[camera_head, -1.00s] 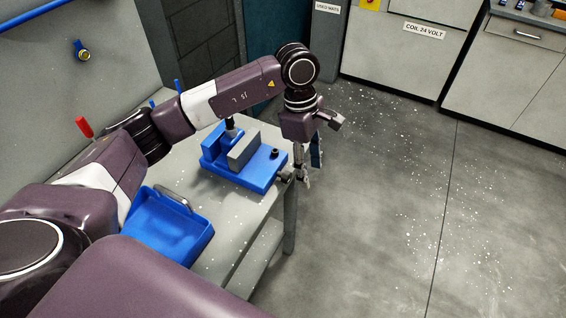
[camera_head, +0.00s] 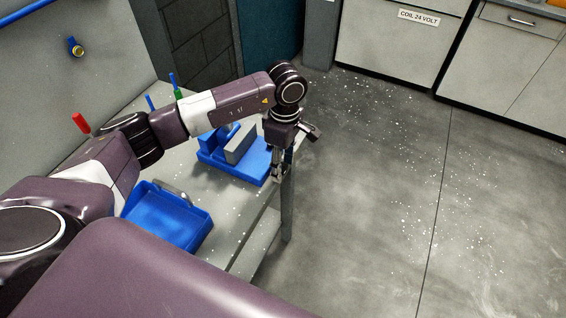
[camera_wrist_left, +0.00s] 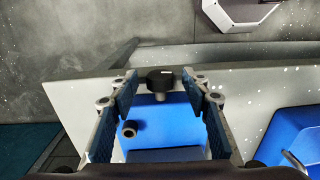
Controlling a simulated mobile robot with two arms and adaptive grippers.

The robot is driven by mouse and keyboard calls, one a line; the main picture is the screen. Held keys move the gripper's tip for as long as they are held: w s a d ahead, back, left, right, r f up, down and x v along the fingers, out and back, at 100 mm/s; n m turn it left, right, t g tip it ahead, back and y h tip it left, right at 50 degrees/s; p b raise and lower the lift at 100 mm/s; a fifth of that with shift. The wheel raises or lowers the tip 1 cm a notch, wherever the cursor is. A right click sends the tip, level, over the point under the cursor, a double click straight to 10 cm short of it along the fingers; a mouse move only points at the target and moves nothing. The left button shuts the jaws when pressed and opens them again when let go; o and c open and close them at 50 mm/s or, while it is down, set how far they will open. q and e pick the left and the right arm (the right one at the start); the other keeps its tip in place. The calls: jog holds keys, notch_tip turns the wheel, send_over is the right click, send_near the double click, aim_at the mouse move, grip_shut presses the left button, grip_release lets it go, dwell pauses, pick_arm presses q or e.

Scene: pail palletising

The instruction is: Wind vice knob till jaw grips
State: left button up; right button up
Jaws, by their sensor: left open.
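The blue vice (camera_head: 216,156) with a grey block (camera_head: 240,144) stands on the workbench near its right edge; part of it is hidden behind my left arm. My left gripper (camera_head: 277,172) points down at the vice's right end. In the left wrist view its two fingers are open, with the black round knob (camera_wrist_left: 160,77) between the fingertips, and no contact shows. The knob cannot be made out in the head view. My right gripper is not in view.
A blue tray (camera_head: 165,222) with a grey handle sits on the grey bench (camera_head: 228,212) nearer to me. A red handle (camera_head: 81,123) stands at the back left. Open floor (camera_head: 390,200) lies right of the bench, with grey cabinets (camera_head: 400,40) beyond.

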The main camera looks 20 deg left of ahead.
pick_arm(q)
jog(key=c, duration=1.2)
jog(key=shift+o, duration=0.2)
jog(key=shift+w+f+b, duration=0.1)
jog(key=shift+f+b, duration=0.05)
jog(key=shift+b, duration=0.3)
jog(key=shift+g+b, duration=0.4)
jog(key=shift+g, duration=0.3)
jog(key=o, duration=1.1)
jog(key=shift+o, duration=0.3)
jog(key=shift+r, duration=0.2)
